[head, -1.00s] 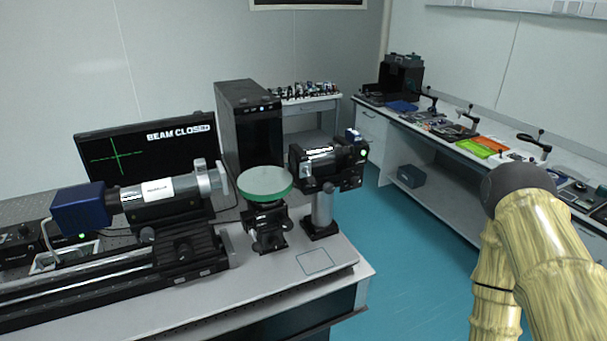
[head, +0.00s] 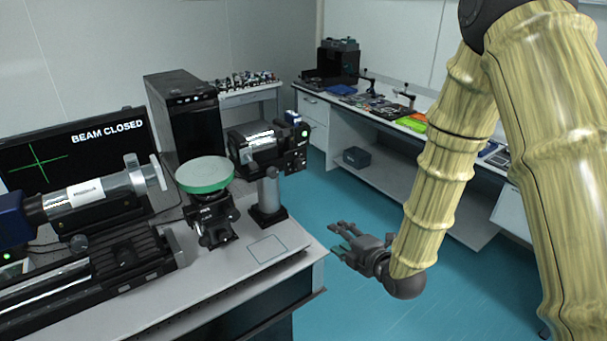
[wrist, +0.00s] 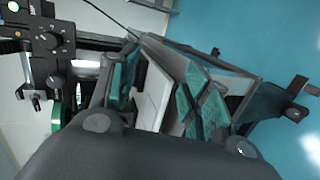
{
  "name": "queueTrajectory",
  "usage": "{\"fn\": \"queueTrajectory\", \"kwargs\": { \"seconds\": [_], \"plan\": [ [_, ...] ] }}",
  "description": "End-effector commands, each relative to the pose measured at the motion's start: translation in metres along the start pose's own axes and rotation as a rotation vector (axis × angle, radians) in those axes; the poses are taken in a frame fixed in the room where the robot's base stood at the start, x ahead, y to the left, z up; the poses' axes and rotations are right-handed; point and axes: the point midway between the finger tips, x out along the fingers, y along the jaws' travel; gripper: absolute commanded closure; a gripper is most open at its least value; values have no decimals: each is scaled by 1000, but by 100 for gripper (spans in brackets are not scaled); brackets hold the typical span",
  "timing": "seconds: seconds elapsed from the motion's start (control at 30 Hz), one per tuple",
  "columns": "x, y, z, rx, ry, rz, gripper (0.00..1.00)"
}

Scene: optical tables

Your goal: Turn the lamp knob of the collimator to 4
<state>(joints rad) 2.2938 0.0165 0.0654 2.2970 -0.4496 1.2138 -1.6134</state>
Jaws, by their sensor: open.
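A black boxy instrument (head: 268,148) on a grey post, which looks like the collimator, stands near the right end of the optical table in the head view. A green light shows on its right face. In the wrist view its dark panel is at the upper left, with a round dial knob (wrist: 48,40) ringed by white marks. The marks are too small to read, so I cannot tell the setting. My gripper (head: 340,240) is open and empty, off the table's right edge and apart from the instrument. Its teal-padded fingers (wrist: 165,90) spread in the wrist view.
A green-rimmed round disc (head: 205,175) on a stand is left of the instrument. A monitor (head: 80,150) reads "BEAM CLOSED". A grey tube with a blue back end (head: 95,192) lies over a black rail. Blue floor (head: 400,310) is clear around my gripper.

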Motion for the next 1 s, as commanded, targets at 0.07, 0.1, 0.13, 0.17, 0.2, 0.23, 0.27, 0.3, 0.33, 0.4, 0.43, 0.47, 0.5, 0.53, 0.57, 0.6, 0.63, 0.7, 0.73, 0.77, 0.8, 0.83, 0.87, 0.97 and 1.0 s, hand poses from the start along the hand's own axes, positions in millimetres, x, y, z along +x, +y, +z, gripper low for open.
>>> {"fn": "queueTrajectory", "kwargs": {
  "seconds": [0.07,0.1,0.13,0.17,0.2,0.23,0.27,0.3,0.33,0.4,0.43,0.47,0.5,0.53,0.57,0.6,0.63,0.7,0.73,0.77,0.8,0.83,0.87,0.97,1.0],
  "plan": [
    [4,44,-2,-164,21,98,52],
    [5,63,-4,-242,28,143,52],
    [5,76,-6,-297,32,174,52],
    [5,89,-8,-348,33,203,52],
    [5,104,-10,-409,35,239,52],
    [4,113,-11,-449,35,262,52],
    [4,122,-13,-485,34,284,52],
    [3,132,-15,-526,34,307,52],
    [2,137,-16,-551,33,321,52],
    [1,147,-18,-592,30,346,52],
    [1,150,-19,-605,29,353,52],
    [1,153,-19,-613,29,358,52],
    [3,155,-20,-619,28,362,52],
    [4,156,-20,-622,28,363,52],
    [6,157,-20,-623,28,364,52],
    [10,159,-21,-623,28,363,52],
    [13,160,-21,-623,28,362,52],
    [22,164,-22,-622,29,362,52],
    [26,166,-23,-621,29,363,52],
    [31,167,-24,-621,29,362,52],
    [37,169,-24,-620,29,361,52],
    [42,170,-25,-620,29,361,52],
    [46,172,-26,-619,28,361,52],
    [62,177,-28,-620,28,361,52],
    [68,179,-29,-620,28,361,52]
  ]
}}
